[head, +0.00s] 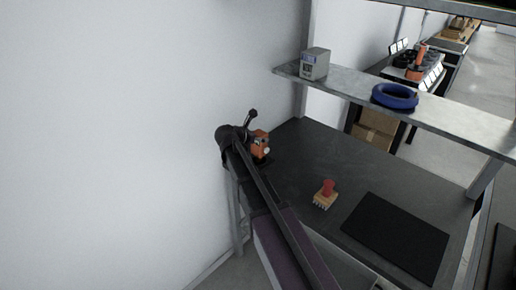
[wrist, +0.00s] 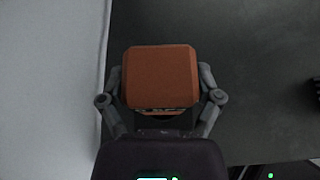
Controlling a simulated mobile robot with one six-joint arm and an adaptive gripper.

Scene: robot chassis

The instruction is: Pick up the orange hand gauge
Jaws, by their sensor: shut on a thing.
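The orange hand gauge (head: 260,144) is at the far left corner of the dark workbench, close to the white wall. In the wrist view its flat orange top (wrist: 160,75) fills the space between my fingers. My gripper (wrist: 160,88) is shut on it, with one finger on each side. In the head view my arm hides part of my gripper (head: 256,148) and the gauge's lower part. I cannot tell whether the gauge touches the bench.
A brush with a red handle (head: 328,188) and a black mat (head: 395,237) lie on the bench to the right. A shelf (head: 440,117) above the bench holds a grey device (head: 315,64) and a blue ring (head: 395,97). The wall (wrist: 45,90) is close on the left.

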